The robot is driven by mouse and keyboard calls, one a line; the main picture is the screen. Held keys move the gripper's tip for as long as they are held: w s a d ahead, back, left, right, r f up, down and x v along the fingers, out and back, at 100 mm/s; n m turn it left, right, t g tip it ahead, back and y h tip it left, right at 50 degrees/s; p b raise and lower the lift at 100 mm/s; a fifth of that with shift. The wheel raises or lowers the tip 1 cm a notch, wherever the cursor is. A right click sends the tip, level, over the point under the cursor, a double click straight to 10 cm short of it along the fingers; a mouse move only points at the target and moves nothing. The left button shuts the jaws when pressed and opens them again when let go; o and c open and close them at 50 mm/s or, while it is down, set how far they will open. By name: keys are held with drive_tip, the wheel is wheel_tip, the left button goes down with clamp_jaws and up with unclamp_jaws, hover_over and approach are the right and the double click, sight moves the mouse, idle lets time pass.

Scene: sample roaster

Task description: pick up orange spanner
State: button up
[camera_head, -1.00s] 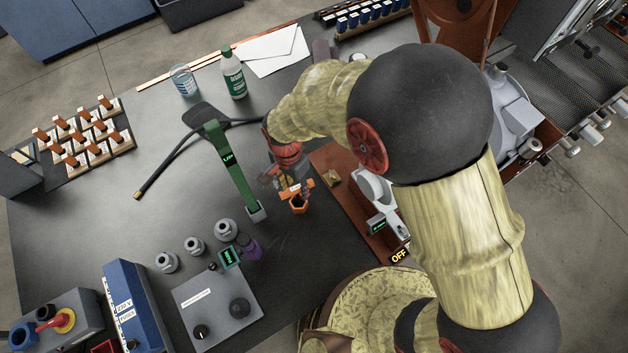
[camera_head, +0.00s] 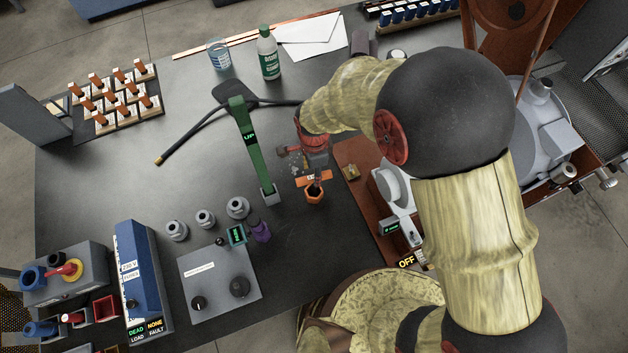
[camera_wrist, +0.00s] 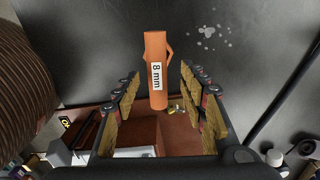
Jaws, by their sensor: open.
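In the head view, my gripper (camera_head: 313,163) is low over the bench, right of the green "UP" lever. Orange parts of the spanner (camera_head: 314,182) show just below the gripper there, above a small orange hexagonal piece (camera_head: 314,196). The gripper partly hides the spanner in the head view.
The green lever (camera_head: 249,150) stands close left of my gripper. A brown wooden base (camera_head: 357,190) with machine parts is close on the right. Several grey knobs (camera_head: 205,219) and a grey control box (camera_head: 215,285) are at lower left. A green-labelled bottle (camera_head: 268,55) stands behind.

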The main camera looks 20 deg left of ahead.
wheel_tip(320, 180, down, 4)
drive_tip(key=shift+s+r+b, duration=0.15)
drive_tip(key=shift+b, duration=0.25)
drive_tip(key=shift+c, duration=1.3)
drive_tip(key=c, duration=0.8)
clamp_jaws()
